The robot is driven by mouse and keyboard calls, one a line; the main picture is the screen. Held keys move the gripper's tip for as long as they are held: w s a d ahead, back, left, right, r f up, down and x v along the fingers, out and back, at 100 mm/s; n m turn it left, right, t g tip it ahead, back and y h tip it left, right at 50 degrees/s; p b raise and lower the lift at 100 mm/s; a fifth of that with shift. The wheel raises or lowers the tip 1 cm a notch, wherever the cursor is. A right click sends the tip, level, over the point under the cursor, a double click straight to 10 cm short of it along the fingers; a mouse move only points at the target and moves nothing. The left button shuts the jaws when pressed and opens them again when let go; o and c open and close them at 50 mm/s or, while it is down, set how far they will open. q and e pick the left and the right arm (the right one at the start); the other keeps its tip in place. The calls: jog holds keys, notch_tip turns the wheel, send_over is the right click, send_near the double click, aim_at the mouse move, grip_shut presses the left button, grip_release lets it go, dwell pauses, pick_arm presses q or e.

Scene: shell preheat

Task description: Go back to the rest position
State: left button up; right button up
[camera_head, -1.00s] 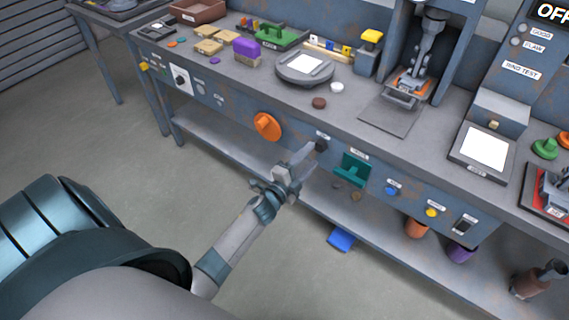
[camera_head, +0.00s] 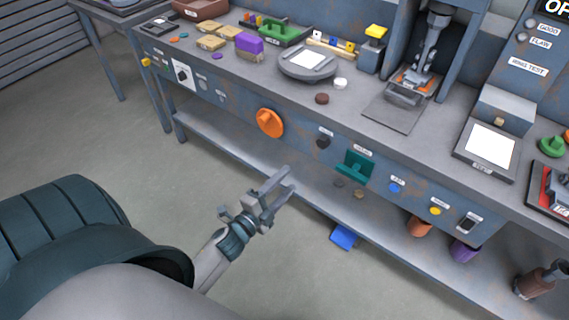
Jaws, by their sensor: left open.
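My left gripper (camera_head: 284,181) is open and empty. It hangs in the air in front of the workbench, below the front panel and over the lower shelf in the picture. A dark knob (camera_head: 323,143) on the front panel is above and right of its fingertips, clear of them. An orange knob (camera_head: 270,122) sits on the panel above the gripper. A teal part (camera_head: 354,166) is on the panel to the right. My right gripper is not in view.
The workbench top (camera_head: 240,80) holds a round scale (camera_head: 308,63), a press (camera_head: 418,80) and a purple block (camera_head: 249,44). The lower shelf (camera_head: 225,145) runs beneath. A blue object (camera_head: 343,237) lies low at the shelf's front. The floor (camera_head: 120,150) at left is clear.

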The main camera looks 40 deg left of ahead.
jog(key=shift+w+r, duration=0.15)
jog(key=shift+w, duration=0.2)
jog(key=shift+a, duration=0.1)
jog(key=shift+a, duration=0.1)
pick_arm(q)
jog(key=s+d+f+n+g, duration=0.2)
jog(key=s+f+n, duration=0.1)
jog(key=f, duration=0.5)
jog(key=s+d+f+n+g, duration=0.2)
jog(key=s+f+n+g, duration=0.1)
jog(key=f, duration=0.5)
jog(key=s+d+f+n+g, duration=0.2)
jog(key=s+f, duration=0.1)
jog(key=f, duration=0.5)
jog(key=s+d+f+n+g, duration=0.2)
jog(key=s+d+f, duration=0.2)
jog(key=s+f, duration=0.3)
jog(key=s+d+f+n+g+p, duration=0.1)
jog(key=s+d+f+n+g, duration=0.2)
jog(key=s+f, duration=0.4)
jog(key=shift+s+d+g+h, duration=0.3)
jog(key=shift+s+d, duration=0.1)
jog(key=shift+d, duration=0.05)
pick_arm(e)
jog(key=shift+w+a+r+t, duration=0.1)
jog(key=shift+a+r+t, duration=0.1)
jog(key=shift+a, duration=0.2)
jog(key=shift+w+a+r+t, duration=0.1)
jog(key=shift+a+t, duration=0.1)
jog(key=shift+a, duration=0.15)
